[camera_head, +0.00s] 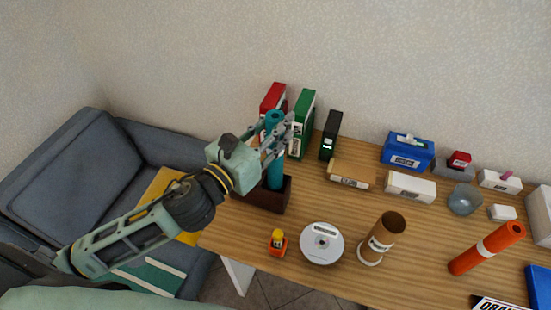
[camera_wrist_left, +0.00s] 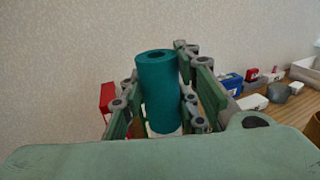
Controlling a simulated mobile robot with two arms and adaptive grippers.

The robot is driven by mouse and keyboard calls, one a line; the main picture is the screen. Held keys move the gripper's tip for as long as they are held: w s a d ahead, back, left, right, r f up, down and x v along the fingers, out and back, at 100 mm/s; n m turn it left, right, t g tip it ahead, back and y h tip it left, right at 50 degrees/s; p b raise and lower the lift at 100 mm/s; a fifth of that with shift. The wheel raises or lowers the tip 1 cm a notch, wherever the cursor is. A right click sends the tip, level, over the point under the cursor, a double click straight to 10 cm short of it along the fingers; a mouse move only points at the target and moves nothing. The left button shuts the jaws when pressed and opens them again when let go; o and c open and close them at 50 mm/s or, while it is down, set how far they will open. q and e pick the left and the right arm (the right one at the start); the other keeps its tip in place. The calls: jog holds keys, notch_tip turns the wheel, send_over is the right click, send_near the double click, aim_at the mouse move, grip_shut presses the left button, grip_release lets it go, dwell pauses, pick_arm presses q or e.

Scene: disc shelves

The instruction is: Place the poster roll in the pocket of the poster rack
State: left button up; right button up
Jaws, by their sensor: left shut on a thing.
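The teal poster roll (camera_head: 275,165) stands upright, its lower end at the dark brown box-like rack (camera_head: 268,198) on the table's left side. The roll's lower end is hidden behind the rack's front wall, so I cannot tell how deep it sits. My left gripper (camera_head: 274,135) is shut on the roll near its upper part. In the left wrist view the roll (camera_wrist_left: 158,90) stands between the two fingers of the gripper (camera_wrist_left: 160,105). My right gripper is not in view.
Red (camera_head: 272,98) and green (camera_head: 303,120) binders and a black box (camera_head: 330,135) stand behind the rack. A white disc (camera_head: 321,243), brown tube (camera_head: 385,235) and orange roll (camera_head: 488,247) are to the right. A small orange-yellow item (camera_head: 277,241) is in front.

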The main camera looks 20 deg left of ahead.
aim_at(269, 148)
pick_arm(q)
jog(key=f, duration=0.5)
jog(key=shift+w+f, duration=0.2)
notch_tip(269, 148, down, 4)
jog(key=shift+f+b, duration=0.1)
jog(key=shift+b, duration=0.45)
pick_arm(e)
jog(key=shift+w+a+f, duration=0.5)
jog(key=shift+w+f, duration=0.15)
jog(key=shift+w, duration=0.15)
pick_arm(q)
jog(key=shift+f, duration=0.1)
jog(key=o, duration=1.2)
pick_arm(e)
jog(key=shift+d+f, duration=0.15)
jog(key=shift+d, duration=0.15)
